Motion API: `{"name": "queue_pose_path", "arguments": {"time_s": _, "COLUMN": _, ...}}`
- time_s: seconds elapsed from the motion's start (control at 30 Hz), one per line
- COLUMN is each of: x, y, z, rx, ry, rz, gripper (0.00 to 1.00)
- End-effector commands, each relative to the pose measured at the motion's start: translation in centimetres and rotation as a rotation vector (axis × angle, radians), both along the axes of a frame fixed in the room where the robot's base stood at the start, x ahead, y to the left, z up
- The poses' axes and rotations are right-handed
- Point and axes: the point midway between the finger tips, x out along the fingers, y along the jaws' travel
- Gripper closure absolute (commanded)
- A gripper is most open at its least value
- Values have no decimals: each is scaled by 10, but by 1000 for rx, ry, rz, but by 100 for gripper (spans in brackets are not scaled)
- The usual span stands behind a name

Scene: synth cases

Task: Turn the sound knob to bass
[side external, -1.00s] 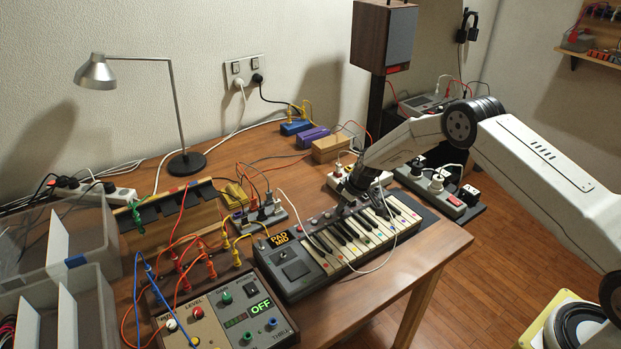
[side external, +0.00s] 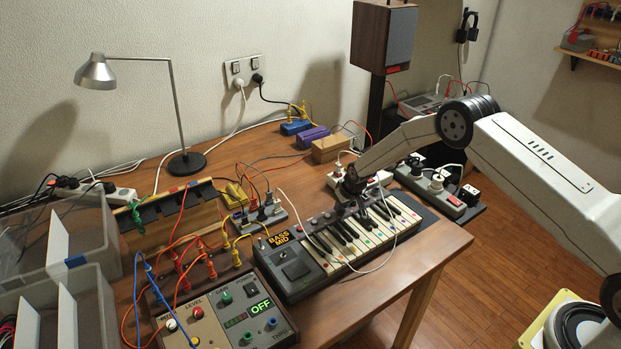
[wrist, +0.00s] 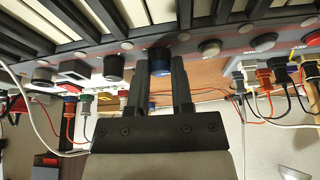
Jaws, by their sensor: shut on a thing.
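A small keyboard synth (side external: 290,292) lies on the table, with a row of knobs along the back of its keys. Its small display (side external: 279,239) reads "BASS" over "MID" in yellow. My gripper (side external: 354,190) reaches down at the back edge of the keys. In the wrist view my gripper (wrist: 160,60) has its two fingers closed on a dark knob with a blue part (wrist: 159,68). The knob's pointer and markings cannot be read. In the side view the fingers hide this knob.
Other knobs stand close on both sides, a dark one (wrist: 113,66) and a grey one (wrist: 209,47). A power strip (side external: 440,192) with plugs lies behind the keyboard. A white cable crosses the keys. A control box (side external: 235,315) reading "OFF" stands at the front left.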

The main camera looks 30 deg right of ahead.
Motion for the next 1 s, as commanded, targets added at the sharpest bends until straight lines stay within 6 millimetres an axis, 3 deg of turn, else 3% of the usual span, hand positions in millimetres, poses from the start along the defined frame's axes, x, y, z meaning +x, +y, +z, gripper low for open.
{"name": "queue_pose_path", "arguments": {"time_s": 1.0, "x": 1, "y": 4, "z": 0, "rx": 1, "ry": 1, "rz": -469, "gripper": 100}}
